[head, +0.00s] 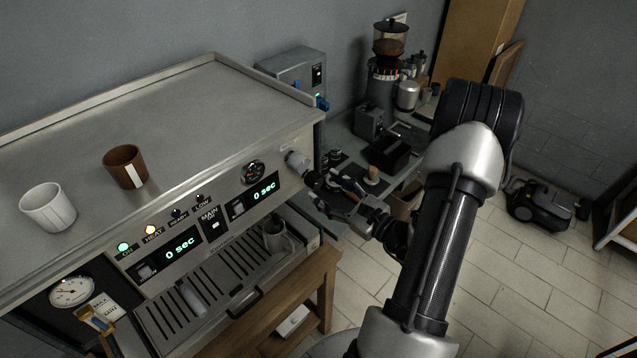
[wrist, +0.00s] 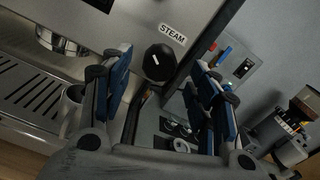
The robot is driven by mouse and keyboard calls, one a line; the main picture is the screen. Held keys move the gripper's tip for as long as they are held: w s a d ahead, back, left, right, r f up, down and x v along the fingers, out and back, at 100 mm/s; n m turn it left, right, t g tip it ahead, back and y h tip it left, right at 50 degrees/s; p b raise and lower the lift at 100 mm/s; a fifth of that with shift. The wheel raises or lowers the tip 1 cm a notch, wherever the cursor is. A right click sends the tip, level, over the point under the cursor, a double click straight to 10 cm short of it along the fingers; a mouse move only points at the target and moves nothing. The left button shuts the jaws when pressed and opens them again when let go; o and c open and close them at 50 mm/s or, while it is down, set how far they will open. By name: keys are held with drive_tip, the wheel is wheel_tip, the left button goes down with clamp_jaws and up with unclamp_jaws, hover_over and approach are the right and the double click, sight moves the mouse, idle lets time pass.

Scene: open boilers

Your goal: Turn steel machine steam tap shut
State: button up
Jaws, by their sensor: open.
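The steel espresso machine (head: 150,95) fills the left of the head view. Its steam tap (head: 297,160) is a round knob at the right end of the front panel. In the wrist view the steam tap (wrist: 159,63) is a black round knob with a white mark, beside a STEAM label (wrist: 173,35). My gripper (head: 325,190) is just right of and below the tap in the head view. In the wrist view my gripper (wrist: 165,85) is open, with its blue-padded fingers on either side of the knob. I cannot tell whether either finger touches it.
A white cup (head: 48,207) and a brown cup (head: 125,167) stand on the machine's top. A metal jug (head: 277,237) stands on the drip tray (head: 195,310). A grinder (head: 385,75) and a grey box (head: 295,72) are behind.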

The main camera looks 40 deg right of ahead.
sight(319, 183)
drive_tip(key=shift+w+a, duration=0.15)
drive_tip(key=shift+w, duration=1.75)
drive_tip(key=shift+c, duration=0.4)
drive_tip(key=c, duration=1)
drive_tip(key=shift+m, duration=0.4)
drive_tip(key=m+p, duration=0.2)
drive_tip(key=m, duration=0.2)
drive_tip(key=shift+r+m, duration=0.1)
drive_tip(key=shift+m, duration=0.3)
drive_tip(key=shift+m+p, duration=1.25)
drive_tip(key=shift+m, duration=1.25)
